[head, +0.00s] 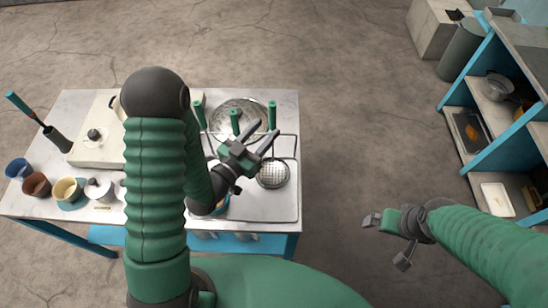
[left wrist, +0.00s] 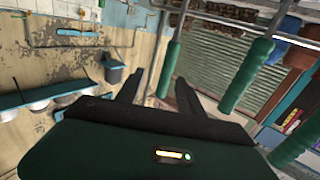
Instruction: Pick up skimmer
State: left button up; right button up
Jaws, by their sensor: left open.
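The skimmer appears to be the tool with a round perforated head (head: 272,174) at the right of the table. A green handle (head: 272,112) stands above it, though the join between them is hard to see. My left gripper (head: 264,131) is open and empty, over the rack close to that handle. In the left wrist view, green handles (left wrist: 247,76) hang to the right of the fingers, and another handle (left wrist: 168,68) shows beyond the gap between the fingertips. My right gripper (head: 385,242) is open and empty, right of the table over the floor.
Two other green handles (head: 235,121) stand beside it at the rack, near a large round pan (head: 248,108). Several cups (head: 68,190) line the table's left front. A blue shelf (head: 490,50) stands at the right. The floor (head: 350,120) between is clear.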

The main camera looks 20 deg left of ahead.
aim_at(275, 110)
pick_arm(q)
jog(key=x, duration=0.2)
jog(key=a+p+x, duration=0.1)
jog(key=x, duration=0.2)
jog(key=a+p+x, duration=0.1)
jog(key=x, duration=0.2)
jog(key=shift+w, duration=0.35)
jog(key=shift+w+d+f, duration=0.1)
jog(key=shift+w+d, duration=0.25)
jog(key=shift+d, duration=0.4)
jog(key=c, duration=0.4)
jog(key=shift+a, duration=0.15)
jog(key=c, duration=0.5)
jog(key=shift+a, duration=0.25)
grip_shut()
pick_arm(e)
jog(key=shift+s+a+r, duration=0.1)
jog(key=shift+a+r, duration=0.25)
jog(key=shift+r, duration=0.1)
